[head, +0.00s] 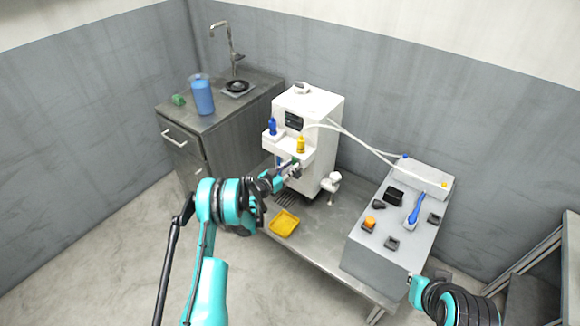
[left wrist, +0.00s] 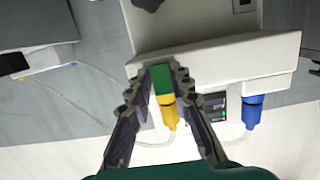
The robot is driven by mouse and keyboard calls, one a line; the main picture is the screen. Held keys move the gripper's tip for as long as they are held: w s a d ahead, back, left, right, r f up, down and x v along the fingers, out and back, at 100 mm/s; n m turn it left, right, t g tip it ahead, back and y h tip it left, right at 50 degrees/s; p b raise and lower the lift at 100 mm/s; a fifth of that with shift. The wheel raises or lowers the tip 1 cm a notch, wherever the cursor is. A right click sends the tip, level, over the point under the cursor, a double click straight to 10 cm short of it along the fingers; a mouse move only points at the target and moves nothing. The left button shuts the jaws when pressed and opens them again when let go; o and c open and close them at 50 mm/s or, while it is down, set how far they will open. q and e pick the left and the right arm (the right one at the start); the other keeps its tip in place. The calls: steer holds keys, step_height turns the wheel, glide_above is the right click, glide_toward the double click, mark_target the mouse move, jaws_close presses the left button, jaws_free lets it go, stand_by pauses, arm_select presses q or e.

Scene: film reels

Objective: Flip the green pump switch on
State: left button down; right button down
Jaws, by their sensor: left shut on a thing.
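The white machine (head: 318,112) stands on a metal table and has a front shelf with a blue bottle (head: 272,127) and a yellow bottle (head: 300,145). A green block, seemingly the green pump switch (head: 295,161), is at the shelf front below the yellow bottle. My left gripper (head: 290,168) is at that block. In the left wrist view, the green block (left wrist: 161,79) sits between my left fingertips, which are shut on it. The switch's position cannot be read. My right arm shows at the bottom right of the head view; its fingers cannot be made out.
A yellow tray (head: 284,223) lies below my left arm. A sink counter (head: 225,112) with a blue jug (head: 203,98) and a green sponge (head: 178,100) is at the back left.

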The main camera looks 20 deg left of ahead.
arm_select(q)
steer(key=shift+f+t, duration=0.2)
steer(key=shift+t, duration=0.5)
steer(key=c, duration=1.4)
jaws_free()
steer(key=shift+o, duration=0.2)
steer(key=v, duration=0.7)
steer(key=shift+s+a, duration=0.15)
